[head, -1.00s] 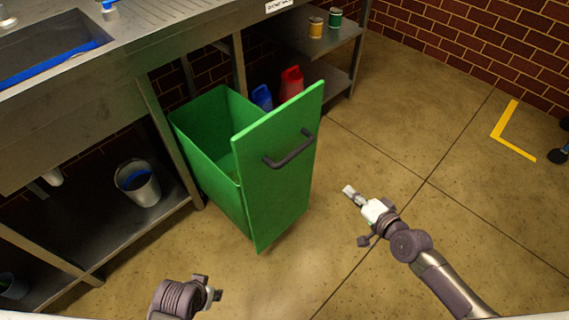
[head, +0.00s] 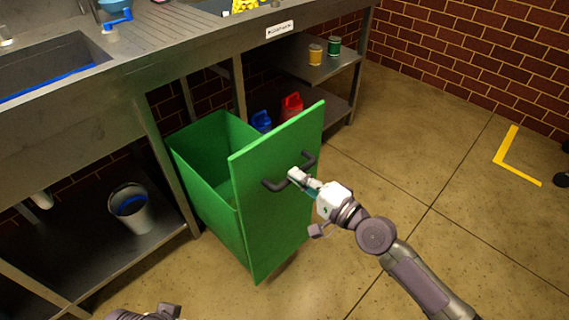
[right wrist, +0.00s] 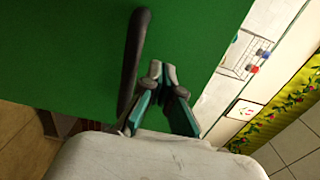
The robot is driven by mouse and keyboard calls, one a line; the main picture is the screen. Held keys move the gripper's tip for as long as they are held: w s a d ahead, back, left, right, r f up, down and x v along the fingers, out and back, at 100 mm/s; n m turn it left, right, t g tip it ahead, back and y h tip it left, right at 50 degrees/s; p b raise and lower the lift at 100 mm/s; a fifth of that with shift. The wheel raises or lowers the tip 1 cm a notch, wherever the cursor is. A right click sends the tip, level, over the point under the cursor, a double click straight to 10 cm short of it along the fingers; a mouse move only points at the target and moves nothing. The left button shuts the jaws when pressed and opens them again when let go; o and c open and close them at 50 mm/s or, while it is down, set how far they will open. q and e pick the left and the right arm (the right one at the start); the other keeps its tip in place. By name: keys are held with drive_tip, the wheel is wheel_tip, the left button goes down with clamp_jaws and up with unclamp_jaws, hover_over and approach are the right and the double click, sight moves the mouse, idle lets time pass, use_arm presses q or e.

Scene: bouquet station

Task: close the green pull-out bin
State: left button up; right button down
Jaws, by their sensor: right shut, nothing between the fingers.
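The green pull-out bin (head: 203,165) stands pulled out from under the steel counter, its open top showing. Its front panel (head: 265,225) faces the open floor and bears a dark bar handle (head: 309,160). My right gripper (head: 297,175) is at the panel and covers the middle of the handle in the head view. In the right wrist view, the handle (right wrist: 132,60) lies just left of my right fingertips (right wrist: 163,72), which are shut with nothing between them. I cannot tell whether they touch the panel. Only a bit of my left wrist shows at the bottom edge; its fingers are hidden.
A bucket (head: 131,212) stands on the lower shelf left of the bin. A blue jug (head: 261,121) and a red jug (head: 292,106) stand behind it. Yellow (head: 316,55) and green (head: 334,46) spools sit on the shelf.

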sight(277, 162)
drive_tip(key=shift+x, duration=2.35)
